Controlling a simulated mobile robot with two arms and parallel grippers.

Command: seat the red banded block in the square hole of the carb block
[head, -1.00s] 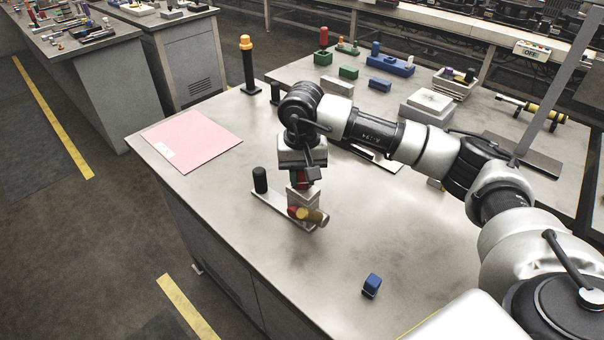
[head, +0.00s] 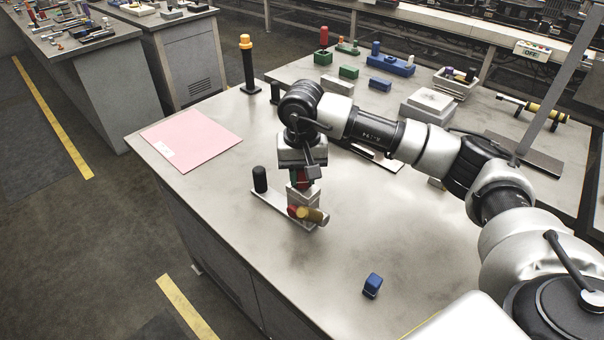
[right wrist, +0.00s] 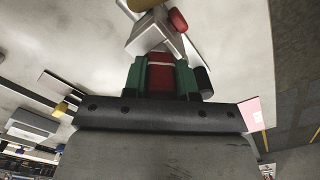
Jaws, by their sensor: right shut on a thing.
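My right gripper (head: 302,182) is shut on the red banded block, directly above the carb block. In the right wrist view the red banded block (right wrist: 160,76), with a pale band, sits between the green fingers. The pale grey carb block (head: 296,200) stands on a flat plate with a black cylinder (head: 260,180), a red knob and a gold cylinder (head: 312,216). It also shows in the right wrist view (right wrist: 150,38). The square hole is hidden, and I cannot tell whether the red block's lower end is inside it. My left gripper is not in view.
A small blue block (head: 372,285) lies near the table's front edge. A pink sheet (head: 192,140) lies at the left, and a black post with an orange top (head: 248,65) stands behind it. Several coloured parts and a grey bin (head: 455,88) are at the back. The middle of the table is clear.

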